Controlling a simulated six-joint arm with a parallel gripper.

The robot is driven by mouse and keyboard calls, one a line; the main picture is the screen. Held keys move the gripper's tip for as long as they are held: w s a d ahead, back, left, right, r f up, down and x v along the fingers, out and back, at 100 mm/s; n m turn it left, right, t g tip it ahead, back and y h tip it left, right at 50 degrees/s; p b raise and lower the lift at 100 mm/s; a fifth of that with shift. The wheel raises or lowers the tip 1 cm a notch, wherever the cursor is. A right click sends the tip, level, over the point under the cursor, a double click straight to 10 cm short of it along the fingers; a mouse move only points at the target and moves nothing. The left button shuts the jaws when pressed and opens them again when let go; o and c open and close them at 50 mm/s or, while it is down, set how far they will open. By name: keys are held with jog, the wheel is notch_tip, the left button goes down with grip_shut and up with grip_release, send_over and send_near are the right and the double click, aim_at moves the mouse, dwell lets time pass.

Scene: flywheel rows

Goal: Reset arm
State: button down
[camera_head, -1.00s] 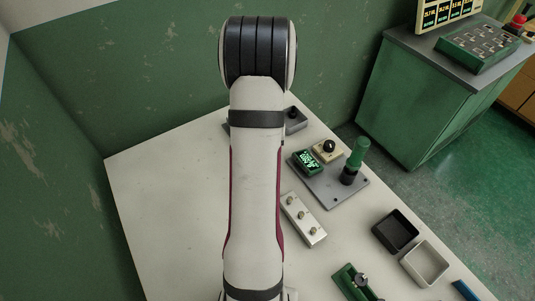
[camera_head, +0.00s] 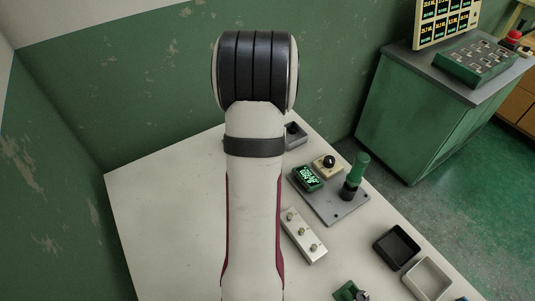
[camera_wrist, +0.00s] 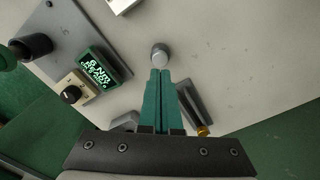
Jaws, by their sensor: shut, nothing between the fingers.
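In the wrist view my gripper (camera_wrist: 160,73) has its two teal fingers together, with nothing between them. A small grey round knob or post (camera_wrist: 160,54) lies just beyond the fingertips; I cannot tell whether they touch it. In the head view my arm runs up the middle of the picture over the white table (camera_head: 160,200), and the gripper is hidden.
Right of my arm stand a green lit display (camera_head: 308,178), a black-knobbed box (camera_head: 325,164), a green-handled lever (camera_head: 358,175), a white three-knob block (camera_head: 304,236), a black tray (camera_head: 397,247) and a pale tray (camera_head: 428,279). The table's left part is clear.

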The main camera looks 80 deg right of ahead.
notch_tip(320, 180, up, 14)
jog(key=w+a+r+n, duration=0.1)
jog(key=w+a+n, duration=0.2)
jog(key=w+a, duration=0.7)
jog(key=w+a+n+y, duration=0.15)
jog(key=a+n, duration=0.35)
jog(key=a, duration=1.9)
jog(key=s+a+f+n, duration=0.2)
jog(key=s+a+f, duration=0.1)
jog(key=s+a, duration=0.2)
jog(key=shift+s+a+f+n, duration=0.2)
jog(key=shift+a+n, duration=0.2)
jog(key=shift+a, duration=0.8)
